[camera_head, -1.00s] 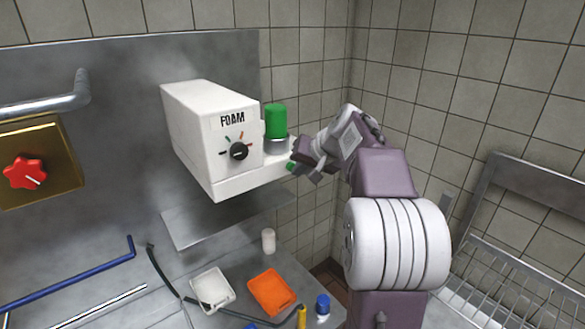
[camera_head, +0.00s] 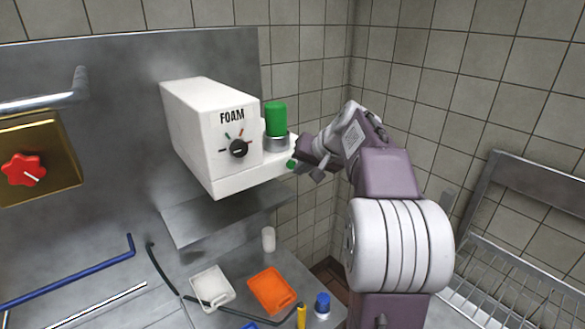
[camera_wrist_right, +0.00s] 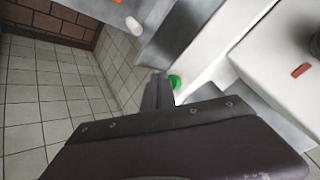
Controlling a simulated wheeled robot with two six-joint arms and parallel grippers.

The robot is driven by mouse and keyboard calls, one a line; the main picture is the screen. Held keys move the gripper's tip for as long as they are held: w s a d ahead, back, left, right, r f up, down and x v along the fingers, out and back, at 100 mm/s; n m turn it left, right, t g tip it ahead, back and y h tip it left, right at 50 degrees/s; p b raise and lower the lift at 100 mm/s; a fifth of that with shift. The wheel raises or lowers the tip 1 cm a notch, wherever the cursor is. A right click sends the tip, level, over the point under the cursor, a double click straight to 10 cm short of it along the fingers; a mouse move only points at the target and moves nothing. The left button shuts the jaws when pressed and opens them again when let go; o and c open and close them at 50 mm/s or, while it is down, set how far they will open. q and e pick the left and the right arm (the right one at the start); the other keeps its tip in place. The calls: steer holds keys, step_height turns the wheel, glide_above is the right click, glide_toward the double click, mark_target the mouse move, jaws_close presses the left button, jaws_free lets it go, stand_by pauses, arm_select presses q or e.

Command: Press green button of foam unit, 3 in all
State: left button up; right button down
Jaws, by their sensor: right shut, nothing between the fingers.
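The foam unit (camera_head: 235,150) is a white box marked FOAM on the metal back wall, with a black dial and a green cylinder (camera_head: 276,119) on its right part. Its small green button (camera_head: 291,164) sits at the right end of its lower ledge. The button also shows in the right wrist view (camera_wrist_right: 174,82), just beside the fingertips. My right gripper (camera_head: 303,162) is shut and empty, close to the right of the button. In the right wrist view its tips (camera_wrist_right: 157,90) look apart from the button or barely beside it; contact cannot be told. My left gripper is not in view.
Below the unit are a metal shelf (camera_head: 190,234), a white cup (camera_head: 268,239), a white tray (camera_head: 209,287), an orange tray (camera_head: 270,289) and a blue-capped jar (camera_head: 322,304). A red knob (camera_head: 23,169) is at left. A wire rack (camera_head: 520,270) stands at right.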

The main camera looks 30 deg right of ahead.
steer(key=shift+s, duration=0.3)
steer(key=shift+s, duration=0.1)
steer(key=s+b, duration=0.1)
steer(key=s, duration=0.1)
steer(key=s+b, duration=0.1)
steer(key=s, duration=0.1)
steer(key=shift+s+d, duration=0.2)
steer(key=shift+s, duration=0.2)
stand_by(2.3)
